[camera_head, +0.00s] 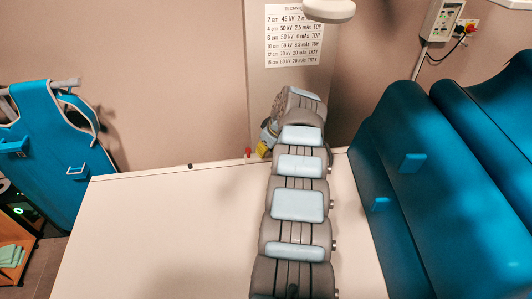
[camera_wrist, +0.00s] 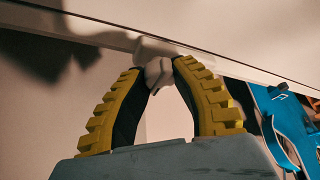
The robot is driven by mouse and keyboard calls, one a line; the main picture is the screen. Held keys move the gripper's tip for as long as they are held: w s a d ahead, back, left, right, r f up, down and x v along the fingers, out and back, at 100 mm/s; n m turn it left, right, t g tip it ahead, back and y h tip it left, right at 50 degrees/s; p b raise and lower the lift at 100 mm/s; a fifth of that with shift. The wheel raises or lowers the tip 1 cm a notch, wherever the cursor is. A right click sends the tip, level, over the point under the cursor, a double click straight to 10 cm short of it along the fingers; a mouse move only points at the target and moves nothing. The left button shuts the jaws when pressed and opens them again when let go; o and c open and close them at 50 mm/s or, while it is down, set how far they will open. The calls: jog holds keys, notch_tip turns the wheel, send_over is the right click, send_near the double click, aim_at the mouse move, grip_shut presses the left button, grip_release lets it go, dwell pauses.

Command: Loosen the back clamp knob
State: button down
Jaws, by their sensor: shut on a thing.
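My gripper (camera_head: 262,150) is at the back edge of the white table, in front of the wall column. In the wrist view my gripper (camera_wrist: 158,75) has its two yellow fingers with dark pads closed together at the tips on a small pale knob (camera_wrist: 156,72). I take this to be the back clamp knob; it sits at the table's edge, below a pale block (camera_wrist: 153,47). The fingers hide part of it. In the head view my arm and gripper hide the knob.
The white table (camera_head: 150,235) is bare. A small red piece (camera_head: 248,153) and a dark one (camera_head: 191,166) sit along its back edge. Blue padded shapes (camera_head: 405,180) stand at the right, and a blue apron (camera_head: 50,150) hangs at the left. A technique chart (camera_head: 295,35) is on the column.

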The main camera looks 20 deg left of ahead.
dwell(0.4)
jog(key=c, duration=0.7)
grip_release()
jog(key=shift+s, duration=0.1)
jog(key=shift+v, duration=1.05)
jog(key=v, duration=1)
